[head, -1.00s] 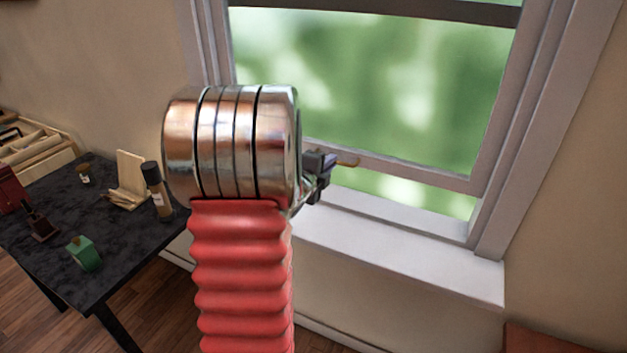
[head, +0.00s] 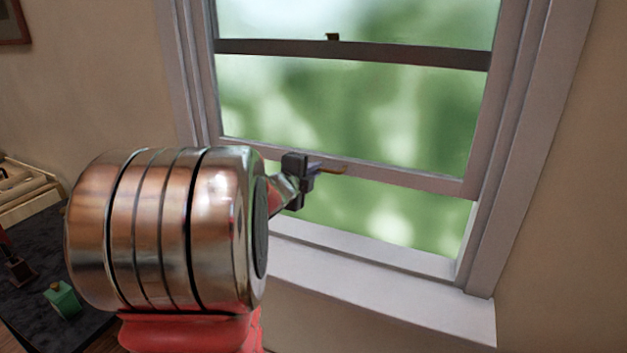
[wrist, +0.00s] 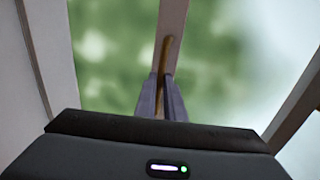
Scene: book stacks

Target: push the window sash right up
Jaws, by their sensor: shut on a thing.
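The window sash (head: 400,177) is a light frame around blurred green glass. Its bottom rail stands raised above the sill (head: 380,290), with an open gap under it. A brass handle (head: 332,169) sticks out from the bottom rail. My gripper (head: 312,170) is at the handle and shut on it. In the wrist view, the two grey fingers (wrist: 160,98) close on the brass handle (wrist: 166,62), which runs along the rail (wrist: 172,20). Part of the handle is hidden between the fingers.
A dark meeting rail (head: 400,55) with a small latch (head: 332,37) crosses the window higher up. A dark table (head: 35,285) with a green box (head: 62,299) and a wooden tray (head: 28,190) stands at the left. My arm hides part of the table.

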